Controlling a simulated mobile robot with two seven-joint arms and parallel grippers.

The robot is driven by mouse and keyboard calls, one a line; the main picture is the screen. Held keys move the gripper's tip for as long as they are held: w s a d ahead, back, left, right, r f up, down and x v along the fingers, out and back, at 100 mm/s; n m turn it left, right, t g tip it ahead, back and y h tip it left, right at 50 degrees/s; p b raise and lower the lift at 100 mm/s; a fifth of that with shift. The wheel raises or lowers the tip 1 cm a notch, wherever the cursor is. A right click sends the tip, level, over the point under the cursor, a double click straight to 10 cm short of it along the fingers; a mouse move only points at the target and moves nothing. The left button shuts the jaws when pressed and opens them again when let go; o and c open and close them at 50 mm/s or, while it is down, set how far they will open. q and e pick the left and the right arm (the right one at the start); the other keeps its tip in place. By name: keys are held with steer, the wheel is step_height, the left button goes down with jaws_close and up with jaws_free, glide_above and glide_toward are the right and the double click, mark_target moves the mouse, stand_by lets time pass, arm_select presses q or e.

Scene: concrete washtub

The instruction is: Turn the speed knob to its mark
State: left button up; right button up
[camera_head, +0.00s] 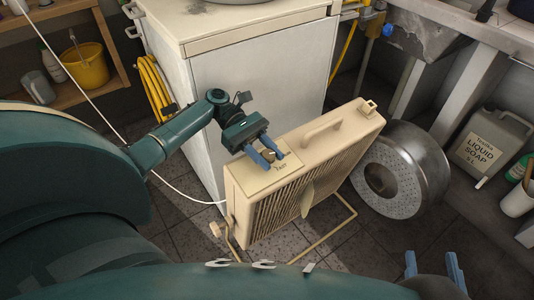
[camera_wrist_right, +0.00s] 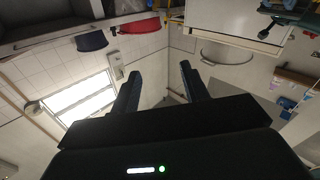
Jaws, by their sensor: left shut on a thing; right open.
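A cream box fan (camera_head: 313,176) stands upright on a tube stand on the tiled floor, with a carry handle on its top. A small panel (camera_head: 262,180) with dark markings lies on the top at its left end. The speed knob (camera_head: 269,155) sits on this panel, small and mostly hidden between the fingers. My left gripper (camera_head: 267,156) reaches down from the left and is shut on the knob, its blue fingers on either side. My right gripper (camera_head: 436,266) is open and empty at the lower right, away from the fan. Its open fingers also show in the right wrist view (camera_wrist_right: 160,88).
A white cabinet (camera_head: 262,88) stands right behind the fan. A metal drum (camera_head: 407,170) lies to the fan's right, near a liquid soap jug (camera_head: 484,143). A yellow bucket (camera_head: 87,66) sits on a shelf at the upper left. A white cord crosses on the left.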

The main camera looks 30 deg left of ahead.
arm_select(q)
steer(key=m+g+y, duration=0.1)
steer(key=g, duration=0.2)
steer(key=shift+w+f+m+b, duration=0.1)
steer(key=shift+m+b, duration=0.3)
steer(key=shift+m+g+y, duration=0.3)
steer(key=shift+m+g, duration=0.1)
steer(key=shift+g+b, duration=0.4)
steer(key=shift+g, duration=0.1)
arm_select(e)
steer(key=shift+s+a+f+n+t+y, duration=0.2)
steer(key=shift+s+a+n+t+y, duration=0.1)
steer(key=shift+a+t+y, duration=0.25)
arm_select(q)
steer(key=shift+m, duration=0.3)
arm_select(e)
steer(key=shift+d, duration=0.1)
arm_select(q)
steer(key=shift+y, duration=0.3)
arm_select(e)
steer(key=shift+w+r, duration=0.15)
steer(key=shift+r, duration=0.2)
arm_select(q)
steer(key=o, duration=0.9)
steer(key=shift+o, duration=0.3)
arm_select(e)
steer(key=shift+f, duration=0.2)
